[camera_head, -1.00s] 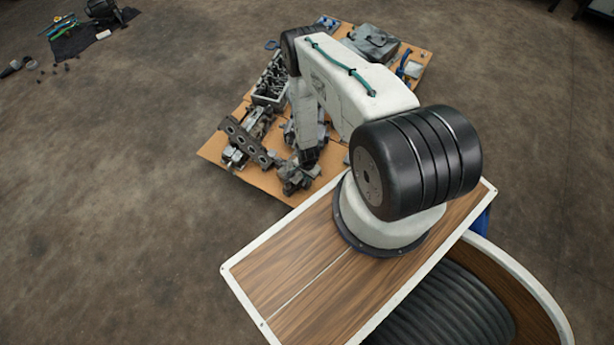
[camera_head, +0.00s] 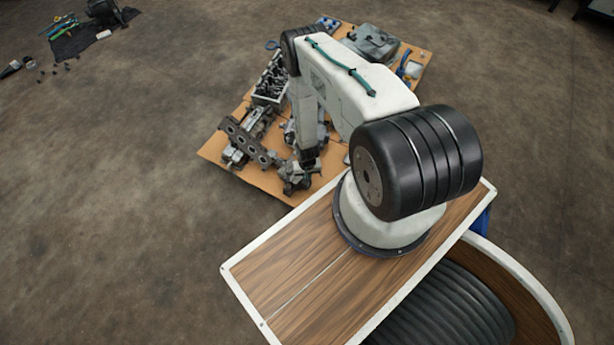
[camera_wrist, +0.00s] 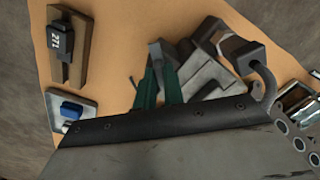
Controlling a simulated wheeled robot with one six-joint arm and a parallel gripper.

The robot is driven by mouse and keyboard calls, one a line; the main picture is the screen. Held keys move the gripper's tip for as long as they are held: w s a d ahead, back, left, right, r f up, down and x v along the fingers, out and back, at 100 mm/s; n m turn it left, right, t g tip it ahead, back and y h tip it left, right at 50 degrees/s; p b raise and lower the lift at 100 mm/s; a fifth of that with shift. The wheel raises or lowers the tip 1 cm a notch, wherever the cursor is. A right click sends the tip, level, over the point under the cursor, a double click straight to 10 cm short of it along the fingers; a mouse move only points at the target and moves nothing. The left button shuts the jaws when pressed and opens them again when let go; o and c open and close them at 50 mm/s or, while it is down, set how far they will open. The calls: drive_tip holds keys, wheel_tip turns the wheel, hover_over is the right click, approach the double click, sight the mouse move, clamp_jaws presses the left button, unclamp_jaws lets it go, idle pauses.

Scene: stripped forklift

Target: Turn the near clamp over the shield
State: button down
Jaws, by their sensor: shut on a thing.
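My gripper (camera_wrist: 162,80) shows in the wrist view as two green fingers close together, shut on a narrow grey piece (camera_wrist: 156,50) that looks like the near clamp. Beside it lie angled grey metal blocks (camera_wrist: 205,70) on the orange-brown board; I cannot tell which of them is the shield. In the head view my gripper (camera_head: 308,160) is low over the grey assembly (camera_head: 296,177) at the board's near edge. My arm and wrist hide much of the contact.
A long plate with holes (camera_head: 248,142) lies left of my gripper, close by. In the wrist view, a labelled block (camera_wrist: 63,42) and a blue part on a pale plate (camera_wrist: 72,110) sit at left. Several parts crowd the board (camera_head: 270,186).

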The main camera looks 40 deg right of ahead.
drive_tip(key=n, duration=0.4)
drive_tip(key=shift+n, duration=2.2)
drive_tip(key=c, duration=1.5)
unclamp_jaws()
drive_tip(key=shift+r, duration=3.95)
